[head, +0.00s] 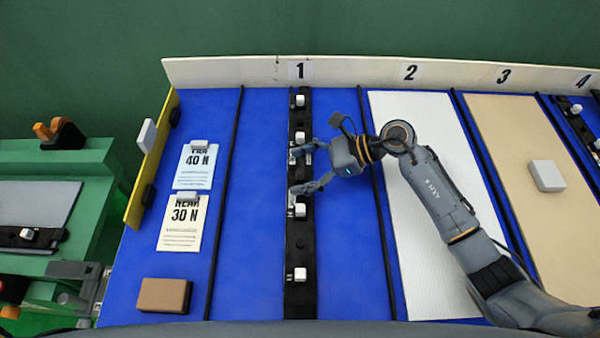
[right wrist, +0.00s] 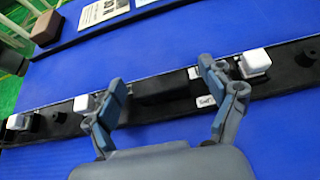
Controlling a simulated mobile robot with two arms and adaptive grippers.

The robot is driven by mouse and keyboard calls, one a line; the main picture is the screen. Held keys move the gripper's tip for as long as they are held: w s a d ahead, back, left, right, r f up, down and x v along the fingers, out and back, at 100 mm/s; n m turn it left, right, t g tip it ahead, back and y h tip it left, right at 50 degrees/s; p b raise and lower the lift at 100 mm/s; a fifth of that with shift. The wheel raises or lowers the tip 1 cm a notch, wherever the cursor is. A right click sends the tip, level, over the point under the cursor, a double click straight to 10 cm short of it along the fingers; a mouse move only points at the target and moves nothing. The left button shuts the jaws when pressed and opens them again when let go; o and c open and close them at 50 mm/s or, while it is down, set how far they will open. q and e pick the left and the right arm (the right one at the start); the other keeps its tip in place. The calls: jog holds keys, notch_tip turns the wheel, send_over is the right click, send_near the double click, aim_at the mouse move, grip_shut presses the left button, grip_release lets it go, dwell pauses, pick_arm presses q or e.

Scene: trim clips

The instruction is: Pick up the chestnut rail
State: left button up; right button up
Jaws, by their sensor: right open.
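A long, near-black rail (head: 300,240) lies on the blue table in lane 1, with several white clips along it. Its colour reads as black rather than chestnut; it is the rail at my gripper. My right gripper (head: 297,172) comes in from the right, its two fingers spread over the middle of the rail. In the right wrist view the open gripper (right wrist: 162,76) has a bare dark stretch of the rail (right wrist: 165,90) between its fingers, with white clips outside them. Whether the fingers touch the rail cannot be told. My left gripper is not in view.
A brown block (head: 164,295) and two printed cards (head: 181,222) lie left of the rail. A white ribbed panel (head: 420,270) and a tan panel (head: 520,130) lie to the right. A white back wall (head: 230,72) edges the table. Blue surface beside the rail is clear.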

jog(key=c, duration=1.5)
jog(key=shift+r, duration=0.15)
